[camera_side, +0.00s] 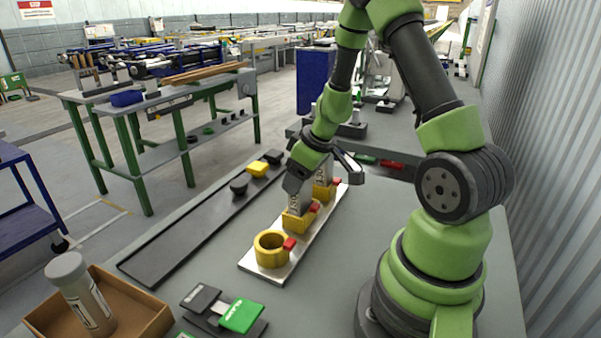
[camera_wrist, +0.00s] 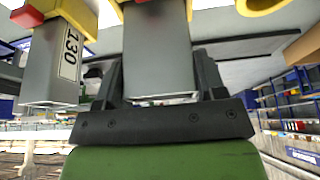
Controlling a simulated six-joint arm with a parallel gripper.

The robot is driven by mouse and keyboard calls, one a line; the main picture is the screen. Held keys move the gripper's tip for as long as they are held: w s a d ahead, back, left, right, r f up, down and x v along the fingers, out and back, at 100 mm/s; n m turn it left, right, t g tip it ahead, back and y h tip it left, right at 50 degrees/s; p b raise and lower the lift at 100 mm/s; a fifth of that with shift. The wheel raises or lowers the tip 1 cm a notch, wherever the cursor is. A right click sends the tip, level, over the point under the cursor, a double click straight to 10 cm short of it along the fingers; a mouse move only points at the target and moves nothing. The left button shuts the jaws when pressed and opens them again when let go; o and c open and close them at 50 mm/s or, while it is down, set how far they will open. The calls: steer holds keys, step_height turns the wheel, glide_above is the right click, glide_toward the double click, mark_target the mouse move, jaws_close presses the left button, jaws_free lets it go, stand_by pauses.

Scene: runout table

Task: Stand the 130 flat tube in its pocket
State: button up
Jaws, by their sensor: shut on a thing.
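My gripper (camera_side: 297,187) is shut on a grey flat-sided tube (camera_side: 294,206) at the middle yellow pocket (camera_side: 295,224) of the metal plate. In the wrist view the jaws (camera_wrist: 157,78) stand either side of this tube (camera_wrist: 156,45), whose far end meets a yellow pocket at the top edge. The tube looks upright; how deep it sits is hidden. A second grey tube (camera_side: 323,175) stands in the far pocket. In the wrist view, this neighbouring tube (camera_wrist: 50,65) carries a label reading 130. The held tube's label is too small to read surely.
The near round yellow pocket (camera_side: 271,250) is empty. Red blocks (camera_side: 289,244) sit beside the pockets. A dark channel (camera_side: 185,235) runs left of the plate (camera_side: 283,271). A cardboard box (camera_side: 135,305) with a capped bottle (camera_side: 82,296) and a green-topped device (camera_side: 240,315) are in front.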

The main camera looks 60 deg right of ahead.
steer(key=shift+f, duration=0.1)
steer(key=o, duration=1.1)
steer(key=shift+v, duration=4.95)
steer(key=s+a+r+m+t, duration=0.1)
steer(key=a+r, duration=0.7)
steer(key=a, duration=0.3)
steer(key=s+a+r+m, duration=0.1)
steer(key=s+a, duration=0.1)
steer(key=s+a+r+m+t+y, duration=0.1)
steer(key=s+a, duration=0.1)
steer(key=s, duration=0.1)
steer(key=s+a+r+m+y, duration=0.1)
steer(key=s+a, duration=0.1)
steer(key=shift+s+a+r+t, duration=0.3)
steer(key=shift+s+a+r, duration=0.05)
steer(key=shift+s+r, duration=0.05)
